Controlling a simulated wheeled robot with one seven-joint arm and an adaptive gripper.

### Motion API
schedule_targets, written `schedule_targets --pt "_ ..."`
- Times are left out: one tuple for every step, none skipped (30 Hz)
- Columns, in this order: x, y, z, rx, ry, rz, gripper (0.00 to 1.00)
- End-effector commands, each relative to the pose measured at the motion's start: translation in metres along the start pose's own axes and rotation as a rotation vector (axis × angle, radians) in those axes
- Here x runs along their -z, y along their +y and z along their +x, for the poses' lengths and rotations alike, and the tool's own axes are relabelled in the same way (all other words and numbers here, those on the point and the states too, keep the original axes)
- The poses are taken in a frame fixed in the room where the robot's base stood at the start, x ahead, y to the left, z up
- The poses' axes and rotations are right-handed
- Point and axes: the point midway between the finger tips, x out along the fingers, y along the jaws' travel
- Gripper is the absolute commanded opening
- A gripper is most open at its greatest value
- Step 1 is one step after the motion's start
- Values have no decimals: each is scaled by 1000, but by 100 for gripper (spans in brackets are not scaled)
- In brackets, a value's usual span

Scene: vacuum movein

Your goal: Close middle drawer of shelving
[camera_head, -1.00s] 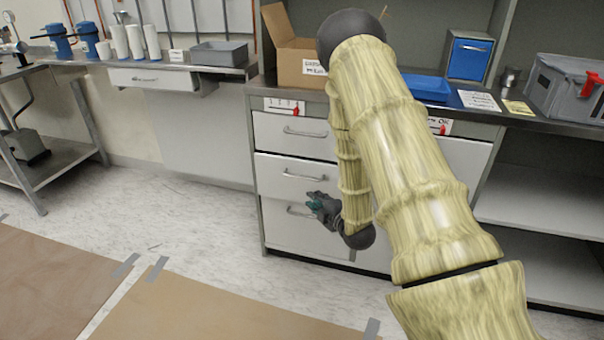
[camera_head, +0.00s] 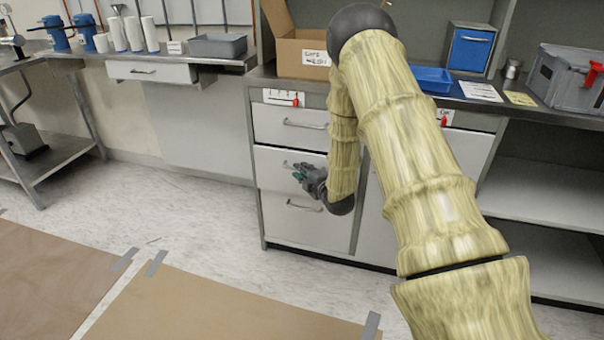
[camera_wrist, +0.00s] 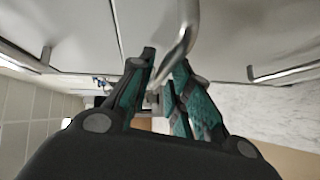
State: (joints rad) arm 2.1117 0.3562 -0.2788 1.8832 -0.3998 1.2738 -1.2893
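The shelving has a column of white drawers with bar handles. The middle drawer (camera_head: 272,172) sits between the top drawer (camera_head: 275,126) and the bottom drawer (camera_head: 280,220). Its front looks nearly flush with the others; I cannot tell whether a small gap remains. My gripper (camera_head: 299,173) is in front of the middle drawer, at its handle, and hides part of it. In the wrist view my gripper (camera_wrist: 166,62) has its teal-padded fingers apart, with a metal handle (camera_wrist: 182,42) at or between the fingertips. I cannot tell whether they touch it.
My arm covers the cabinet's right part. On the worktop are a cardboard box (camera_head: 290,50), a blue tray (camera_head: 432,80) and a grey crate (camera_head: 565,85). Open shelves (camera_head: 545,185) stand at right. Handles of neighbouring drawers show in the wrist view.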

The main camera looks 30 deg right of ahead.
Motion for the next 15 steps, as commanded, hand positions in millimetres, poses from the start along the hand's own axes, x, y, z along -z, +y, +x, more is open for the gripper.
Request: schedule_targets --pt "0 0 2 0 0 0 19" --pt "0 0 3 0 0 0 19" --pt "0 0 4 0 0 0 19" --pt "0 0 4 0 0 0 19" --pt "0 0 4 1 0 0 19" --pt "0 0 4 1 0 0 19" --pt "0 0 4 1 0 0 19" --pt "0 0 4 1 0 1 19" --pt "0 0 4 1 0 1 19" --pt "0 0 4 1 0 1 19" --pt "0 0 4 1 0 1 19" --pt "0 0 4 1 0 1 12" --pt "0 0 4 1 0 1 7" --pt "0 0 4 1 0 1 1" --pt "0 0 4 1 0 1 0"
